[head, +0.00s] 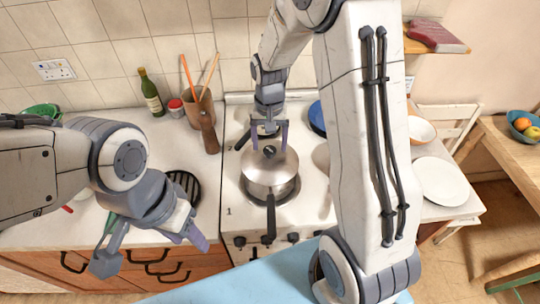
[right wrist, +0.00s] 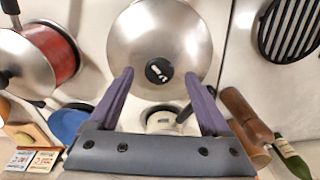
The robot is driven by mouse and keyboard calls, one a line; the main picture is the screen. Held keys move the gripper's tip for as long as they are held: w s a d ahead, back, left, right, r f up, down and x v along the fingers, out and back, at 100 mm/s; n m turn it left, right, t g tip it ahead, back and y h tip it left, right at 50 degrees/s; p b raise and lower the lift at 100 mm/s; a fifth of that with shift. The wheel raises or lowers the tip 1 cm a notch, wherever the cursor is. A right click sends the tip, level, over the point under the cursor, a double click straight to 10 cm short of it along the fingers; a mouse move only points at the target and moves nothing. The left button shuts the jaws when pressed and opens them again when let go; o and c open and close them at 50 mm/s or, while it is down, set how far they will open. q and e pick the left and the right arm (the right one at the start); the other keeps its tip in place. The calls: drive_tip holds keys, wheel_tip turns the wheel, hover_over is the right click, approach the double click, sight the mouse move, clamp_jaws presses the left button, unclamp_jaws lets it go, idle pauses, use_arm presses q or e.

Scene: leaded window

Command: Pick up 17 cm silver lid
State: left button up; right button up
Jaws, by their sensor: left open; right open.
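A round silver lid (head: 284,166) with a black knob (head: 270,151) sits on a silver saucepan (head: 280,190) on the stove in the head view. My right gripper (head: 269,138) is open and points down just above the knob. In the right wrist view the lid (right wrist: 155,35) lies beyond my open fingers (right wrist: 158,78), and its knob (right wrist: 158,70) shows between the fingertips; contact cannot be told. A second silver lid (right wrist: 22,58) shows on a red pot at the left there. My left gripper (head: 150,250) is open and empty near the counter's front edge, away from the lid.
The white stove (head: 232,200) carries a blue pan (head: 317,117) at the back and a small white pot (right wrist: 165,122). A red pot (right wrist: 60,50) stands beside the saucepan. A utensil holder (head: 200,108), wooden mill (head: 209,132) and green bottle (head: 151,93) stand left. My right arm hides some of the stove.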

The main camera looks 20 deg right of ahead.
drive_tip(key=shift+f, duration=0.85)
clamp_jaws()
drive_tip(key=shift+r, duration=0.1)
idle(0.6)
